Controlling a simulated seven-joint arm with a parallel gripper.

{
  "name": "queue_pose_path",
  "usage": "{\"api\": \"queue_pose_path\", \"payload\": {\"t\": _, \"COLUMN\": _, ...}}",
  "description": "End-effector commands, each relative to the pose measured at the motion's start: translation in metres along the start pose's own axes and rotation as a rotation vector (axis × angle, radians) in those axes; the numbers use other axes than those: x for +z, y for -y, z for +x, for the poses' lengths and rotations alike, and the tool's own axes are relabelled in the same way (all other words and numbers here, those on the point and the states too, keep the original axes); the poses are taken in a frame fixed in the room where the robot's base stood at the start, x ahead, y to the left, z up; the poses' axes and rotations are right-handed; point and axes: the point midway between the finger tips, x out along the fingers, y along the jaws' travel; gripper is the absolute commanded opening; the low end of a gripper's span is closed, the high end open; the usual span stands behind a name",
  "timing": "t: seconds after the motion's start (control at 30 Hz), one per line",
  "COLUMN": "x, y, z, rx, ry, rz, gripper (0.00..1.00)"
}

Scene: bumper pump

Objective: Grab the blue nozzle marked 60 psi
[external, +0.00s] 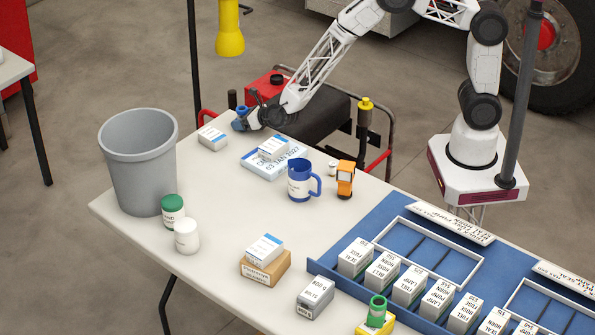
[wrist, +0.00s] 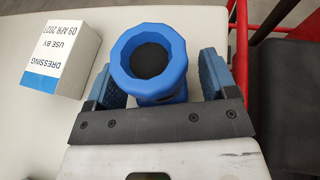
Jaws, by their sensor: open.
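A blue nozzle (wrist: 176,62) with a wide faceted ring and a dark round opening stands upright between the fingers of my gripper (wrist: 160,80) in the wrist view. The jaws are open, with one finger on each side of it; a narrow gap shows at the right, and contact at the left cannot be told. In the external view, the blue nozzle (external: 241,111) is at the far edge of the white table, partly hidden by my gripper (external: 251,117). No 60 psi marking is readable.
A white dressing box (wrist: 62,58) stands just left of my gripper in the wrist view. A blue mug (external: 299,188), grey bin (external: 138,165) and blue tray of labelled boxes (external: 325,266) are farther off. A red and black machine (external: 315,110) is beyond the table edge.

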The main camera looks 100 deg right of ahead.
Motion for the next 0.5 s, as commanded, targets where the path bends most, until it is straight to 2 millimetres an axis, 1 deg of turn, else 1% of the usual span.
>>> {"api": "queue_pose_path", "payload": {"t": 0.3, "x": 0.0000, "y": 0.0001, "z": -0.0001, "rx": 0.000, "ry": 0.000, "rz": 0.000, "gripper": 0.79}}
{"api": "queue_pose_path", "payload": {"t": 0.33, "x": 0.0000, "y": 0.0001, "z": -0.0001, "rx": 0.000, "ry": 0.000, "rz": 0.000, "gripper": 0.77}}
{"api": "queue_pose_path", "payload": {"t": 0.5, "x": 0.0000, "y": 0.0001, "z": -0.0001, "rx": 0.000, "ry": 0.000, "rz": 0.000, "gripper": 0.51}}
